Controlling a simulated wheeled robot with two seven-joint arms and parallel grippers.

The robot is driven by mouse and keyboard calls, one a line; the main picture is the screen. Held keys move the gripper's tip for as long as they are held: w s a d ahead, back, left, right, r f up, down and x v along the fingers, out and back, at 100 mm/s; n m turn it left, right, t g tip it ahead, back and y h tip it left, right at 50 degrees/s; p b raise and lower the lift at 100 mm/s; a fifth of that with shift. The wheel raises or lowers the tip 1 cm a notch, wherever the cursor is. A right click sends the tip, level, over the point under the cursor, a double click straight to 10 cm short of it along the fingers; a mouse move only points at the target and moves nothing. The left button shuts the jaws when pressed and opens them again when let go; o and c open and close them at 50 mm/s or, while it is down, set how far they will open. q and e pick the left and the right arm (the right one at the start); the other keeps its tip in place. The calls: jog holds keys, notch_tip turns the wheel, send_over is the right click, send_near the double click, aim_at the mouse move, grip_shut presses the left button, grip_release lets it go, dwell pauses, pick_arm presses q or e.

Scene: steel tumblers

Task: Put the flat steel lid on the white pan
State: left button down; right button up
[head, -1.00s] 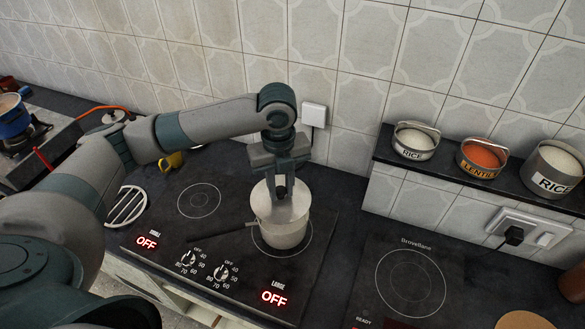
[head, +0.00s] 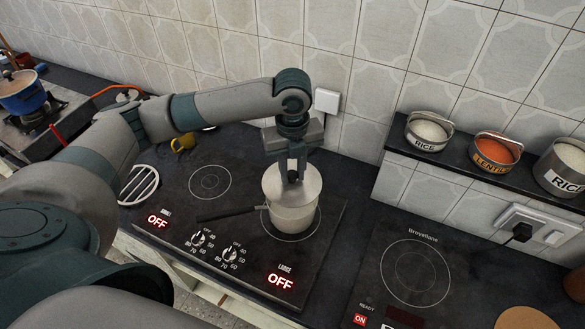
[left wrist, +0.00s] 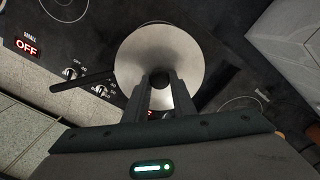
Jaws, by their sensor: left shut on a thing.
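The flat steel lid (head: 273,184) is a pale round disc in my left gripper (head: 292,177), which is shut on its top. It is over the white pan (head: 293,218), a little toward the left in the head view; part of the pan's rim shows at the right. I cannot tell whether lid and pan touch. The pan stands on the front large burner, its dark handle pointing left. In the left wrist view the lid (left wrist: 150,50) spreads beyond the gripper fingers (left wrist: 161,95) and hides most of the pan. My right gripper is out of view.
The cooktop's small burner (head: 210,182) is empty. A second hob (head: 415,273) on the right is bare. A shelf with a rice tin (head: 429,130), a lentil tin (head: 494,152) and another rice tin (head: 562,168) is at right. A yellow mug (head: 183,143) stands behind the cooktop.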

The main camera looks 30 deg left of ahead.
aim_at(293, 182)
pick_arm(q)
jog(key=shift+f, duration=0.9)
jog(key=shift+f+b, duration=0.75)
jog(key=shift+f, duration=0.8)
jog(key=shift+p, duration=0.5)
jog(key=shift+p, duration=0.5)
jog(key=shift+f, duration=0.2)
jog(key=shift+f, duration=0.6)
